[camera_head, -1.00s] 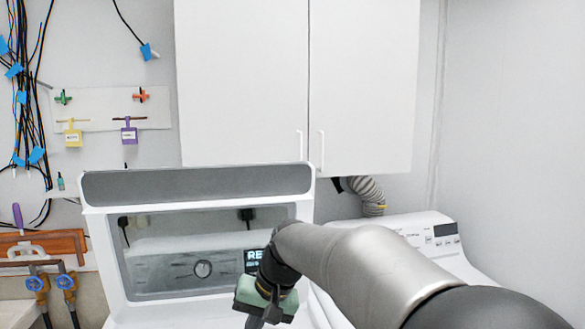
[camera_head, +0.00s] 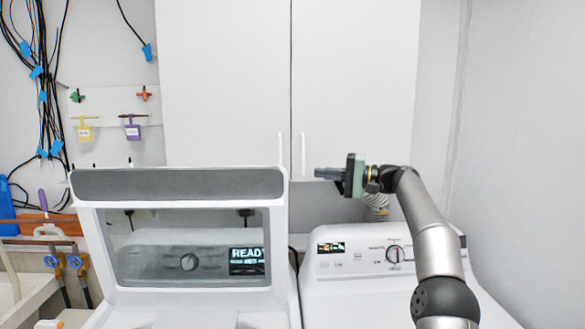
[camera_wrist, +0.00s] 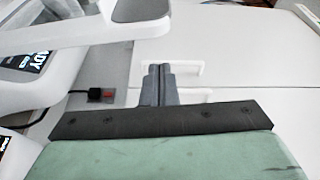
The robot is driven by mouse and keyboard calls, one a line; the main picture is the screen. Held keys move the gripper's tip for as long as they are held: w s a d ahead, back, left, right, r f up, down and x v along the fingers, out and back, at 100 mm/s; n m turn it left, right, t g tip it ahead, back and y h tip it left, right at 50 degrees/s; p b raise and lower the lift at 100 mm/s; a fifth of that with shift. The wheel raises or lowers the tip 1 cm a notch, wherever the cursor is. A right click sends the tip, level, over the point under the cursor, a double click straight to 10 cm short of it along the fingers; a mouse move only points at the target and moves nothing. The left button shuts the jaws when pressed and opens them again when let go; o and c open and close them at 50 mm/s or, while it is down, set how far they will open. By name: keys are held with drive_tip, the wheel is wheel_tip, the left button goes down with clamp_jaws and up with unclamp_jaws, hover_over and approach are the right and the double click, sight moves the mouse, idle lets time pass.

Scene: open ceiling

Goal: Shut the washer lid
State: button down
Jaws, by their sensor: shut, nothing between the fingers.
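The washer lid (camera_head: 180,184) stands raised, a white frame with a grey top band and a window, on the white washer (camera_head: 262,312) at the left. Through the window a control panel with a knob and a READY display shows. My gripper (camera_head: 318,173) is to the right of the lid's upper right corner, apart from it, pointing left, shut and empty. In the wrist view my shut fingers (camera_wrist: 158,72) point toward the cabinet doors, and a corner of the lid (camera_wrist: 140,12) shows at the top left.
A white dryer-like machine (camera_head: 350,285) with a knob and display stands to the right. White wall cabinets (camera_head: 225,80) hang behind. A sink with blue-handled valves (camera_head: 78,262) is at the left. A ribbed hose (camera_head: 376,207) is behind my gripper.

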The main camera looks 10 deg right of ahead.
drive_tip(key=p+x, duration=0.3)
drive_tip(key=x, duration=0.6)
drive_tip(key=shift+w+a+r, duration=0.2)
drive_tip(key=shift+a+r, duration=0.05)
drive_tip(key=shift+f+b, duration=0.15)
drive_tip(key=shift+b, duration=0.2)
